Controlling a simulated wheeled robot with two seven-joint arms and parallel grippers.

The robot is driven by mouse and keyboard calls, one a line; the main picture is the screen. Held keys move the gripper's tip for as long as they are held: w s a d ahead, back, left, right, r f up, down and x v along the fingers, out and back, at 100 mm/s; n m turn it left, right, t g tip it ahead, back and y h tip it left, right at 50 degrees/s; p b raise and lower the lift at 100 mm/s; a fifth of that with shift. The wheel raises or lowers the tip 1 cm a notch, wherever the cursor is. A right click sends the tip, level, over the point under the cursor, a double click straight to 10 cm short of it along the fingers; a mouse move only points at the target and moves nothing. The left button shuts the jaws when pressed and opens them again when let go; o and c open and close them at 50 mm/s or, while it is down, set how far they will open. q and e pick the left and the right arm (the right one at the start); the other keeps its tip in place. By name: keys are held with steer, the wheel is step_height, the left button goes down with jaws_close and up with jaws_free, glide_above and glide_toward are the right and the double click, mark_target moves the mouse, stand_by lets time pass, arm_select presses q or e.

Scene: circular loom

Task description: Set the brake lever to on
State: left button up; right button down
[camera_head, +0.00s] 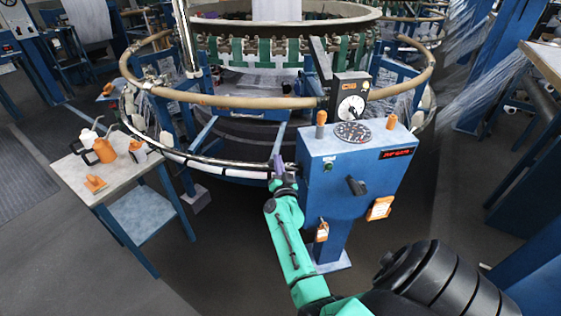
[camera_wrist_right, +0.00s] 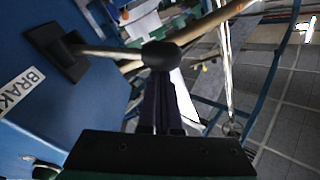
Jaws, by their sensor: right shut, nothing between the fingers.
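The brake lever shows in the right wrist view as a rod with a black knob (camera_wrist_right: 160,55), coming out of a black plate on a blue cabinet side. A partly cut-off label reading "BRAK" (camera_wrist_right: 20,92) is beside the plate. My right gripper (camera_wrist_right: 160,78) is shut and empty, its fingertips just below the knob in that picture; I cannot tell if they touch it. In the head view the right gripper (camera_head: 278,165) is at the left side of the blue control cabinet (camera_head: 335,205), and I cannot make out the lever there. My left gripper is not in view.
The cabinet carries a dial gauge (camera_head: 351,107), a red display (camera_head: 397,153) and a black handle (camera_head: 356,185). The loom's tan ring (camera_head: 235,102) runs behind my right gripper. A side table (camera_head: 75,172) with orange items stands at left. Open floor lies between table and cabinet.

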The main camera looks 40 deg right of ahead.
stand_by(0.3)
steer(key=shift+a+f+n, duration=0.2)
steer(key=shift+f+n, duration=0.05)
steer(key=shift+n, duration=0.15)
steer(key=shift+w+a+f, duration=0.1)
steer(key=shift+f, duration=0.05)
step_height(320, 180, down, 10)
steer(key=a+n+t+y+b, duration=0.1)
steer(key=n+b, duration=0.5)
steer(key=n, duration=0.7)
steer(key=shift+w+a+y, duration=0.25)
steer(key=shift+w+y, duration=0.2)
steer(key=shift+y, duration=0.25)
steer(key=shift+r, duration=0.2)
